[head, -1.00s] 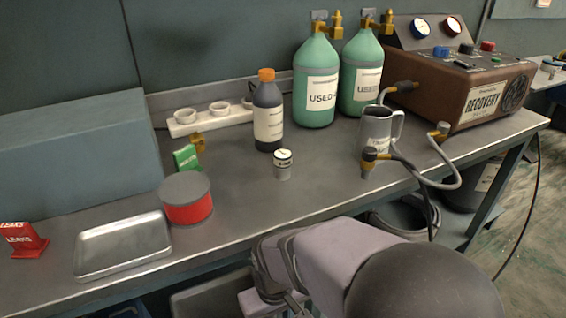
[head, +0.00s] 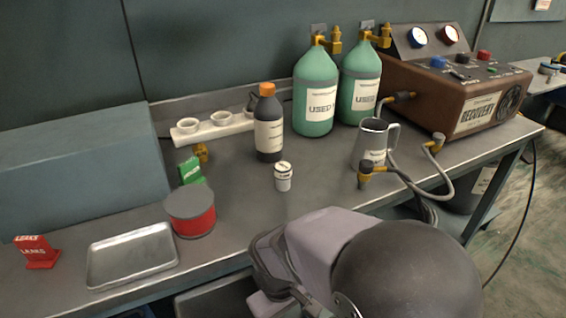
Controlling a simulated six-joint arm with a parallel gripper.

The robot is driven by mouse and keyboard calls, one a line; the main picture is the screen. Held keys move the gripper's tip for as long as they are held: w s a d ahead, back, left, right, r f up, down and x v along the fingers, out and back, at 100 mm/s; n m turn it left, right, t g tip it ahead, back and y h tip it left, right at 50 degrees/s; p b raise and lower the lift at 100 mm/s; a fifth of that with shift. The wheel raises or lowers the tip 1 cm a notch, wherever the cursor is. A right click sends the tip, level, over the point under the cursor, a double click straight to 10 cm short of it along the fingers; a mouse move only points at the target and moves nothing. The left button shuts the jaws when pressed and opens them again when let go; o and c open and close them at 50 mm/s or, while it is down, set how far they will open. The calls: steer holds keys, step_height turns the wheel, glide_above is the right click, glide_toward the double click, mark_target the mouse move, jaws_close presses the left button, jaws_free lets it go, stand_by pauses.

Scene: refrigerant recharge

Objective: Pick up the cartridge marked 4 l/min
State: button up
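A small pale cylinder with a light top (head: 283,177) stands upright on the grey workbench, near the middle of the head view. It looks like a cartridge, but its marking is too small to read. My arm rises at the lower middle of the view, in front of the bench edge. The end of my gripper (head: 285,300) shows only in part at the bottom of the view, below and apart from the cylinder. Its fingertips are not clear, so I cannot tell whether it is open or shut.
A dark bottle (head: 268,125), green cylinders (head: 314,95), a metal jug (head: 372,145) with hoses and a brown recovery unit (head: 455,85) stand behind and right. A white cup rack (head: 215,127), red tin (head: 191,212), metal tray (head: 132,256) and red sign (head: 37,252) are left.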

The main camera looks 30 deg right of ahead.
steer(key=w+d+r+n+h+p, duration=0.1)
steer(key=d+r+n+h+p, duration=0.4)
steer(key=r+p, duration=0.6)
steer(key=w+d+r+n+h+p, duration=0.1)
steer(key=d+r+n+h+p, duration=0.2)
steer(key=d+r+p, duration=0.85)
steer(key=w+a+r+n+t+p, duration=0.4)
steer(key=w+a+r+n+p, duration=0.4)
steer(key=a+r+n+p, duration=0.45)
steer(key=n+t+h+b, duration=0.2)
steer(key=n+t+b, duration=0.2)
steer(key=t+b, duration=0.1)
glide_toward(283, 165)
steer(key=shift+m, duration=0.25)
steer(key=x, duration=0.6)
steer(key=shift+w+r, duration=0.2)
steer(key=shift+r, duration=0.1)
steer(key=shift+d+f+m, duration=0.1)
steer(key=shift+f+m, duration=0.3)
steer(key=shift+d, duration=0.1)
